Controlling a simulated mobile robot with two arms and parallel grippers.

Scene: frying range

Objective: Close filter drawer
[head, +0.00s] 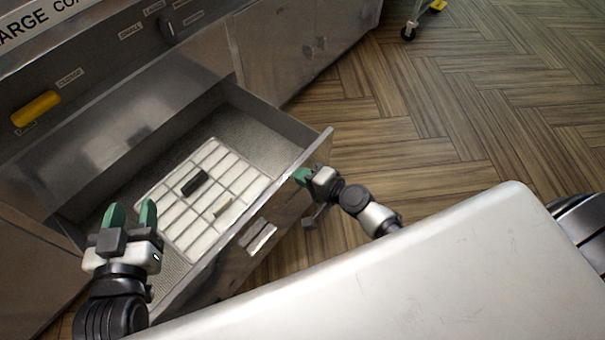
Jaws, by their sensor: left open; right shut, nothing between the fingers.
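The metal filter drawer (285,160) is pulled out from the steel cabinet.
The cabinet's control panel has a yellow handle (36,109) and a dark knob (166,28). Wooden floor (440,110) is open on the right. A wheeled cart leg (411,22) stands at the top. My own pale body fills the lower right.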

